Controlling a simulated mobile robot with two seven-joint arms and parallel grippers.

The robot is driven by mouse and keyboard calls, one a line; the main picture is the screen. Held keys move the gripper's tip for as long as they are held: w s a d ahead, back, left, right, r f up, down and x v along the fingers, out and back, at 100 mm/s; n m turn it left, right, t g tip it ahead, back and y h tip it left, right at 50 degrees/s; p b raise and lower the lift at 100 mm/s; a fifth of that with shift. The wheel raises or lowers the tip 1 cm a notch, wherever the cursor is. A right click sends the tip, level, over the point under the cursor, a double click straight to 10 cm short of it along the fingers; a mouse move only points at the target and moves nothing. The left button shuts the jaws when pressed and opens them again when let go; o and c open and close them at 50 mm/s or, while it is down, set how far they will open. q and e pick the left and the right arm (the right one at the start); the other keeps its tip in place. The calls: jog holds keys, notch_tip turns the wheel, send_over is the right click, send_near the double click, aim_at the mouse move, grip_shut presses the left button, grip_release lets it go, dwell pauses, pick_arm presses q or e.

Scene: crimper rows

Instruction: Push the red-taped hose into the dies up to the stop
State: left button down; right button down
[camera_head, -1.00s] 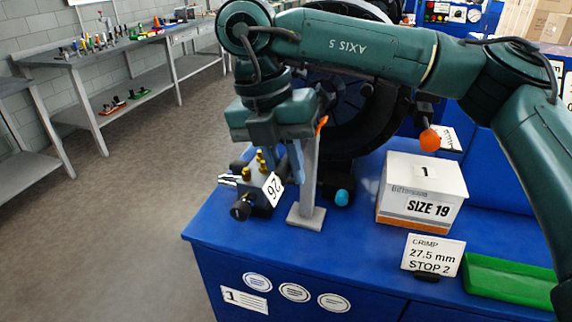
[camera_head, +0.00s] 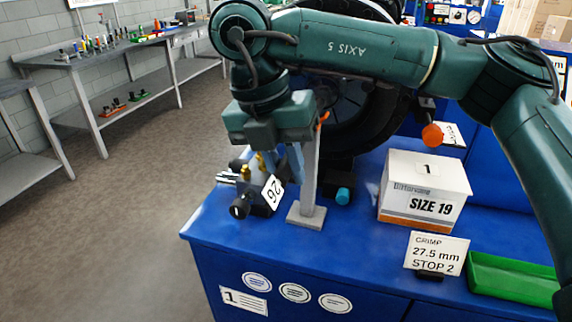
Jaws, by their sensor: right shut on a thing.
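My right arm comes in from the right, and its gripper (camera_head: 291,158) points down beside the grey post stand (camera_head: 309,180). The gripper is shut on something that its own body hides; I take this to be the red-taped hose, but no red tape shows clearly. The black ring-shaped crimper head (camera_head: 372,128) stands behind the arm. Its dies and the stop are hidden, so I cannot tell how the hose lies to them. My left gripper is not in view.
On the blue bench (camera_head: 240,240) stand a block labelled 26 (camera_head: 264,197) with brass fittings, a white SIZE 19 box (camera_head: 425,180), a sign (camera_head: 436,253) reading crimp 27.5 mm, stop 2, and a green tray (camera_head: 512,281).

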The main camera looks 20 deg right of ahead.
jog(key=shift+w, duration=0.15)
jog(key=shift+w+d+r+p, duration=0.1)
jog(key=shift+w+d+p, duration=0.1)
jog(key=shift+w+d, duration=0.7)
jog(key=shift+w+d+f+p, duration=0.15)
jog(key=shift+w+d, duration=0.45)
jog(key=shift+w, duration=0.65)
jog(key=shift+w+d+r+p, duration=0.2)
jog(key=shift+w+d, duration=0.55)
jog(key=shift+w, duration=0.3)
jog(key=shift+r+p, duration=0.6)
jog(key=shift+r, duration=0.15)
jog(key=c, duration=1.2)
grip_release()
jog(key=shift+c, duration=0.2)
jog(key=shift+o, duration=0.4)
jog(key=shift+f, duration=0.1)
jog(key=o, duration=1.1)
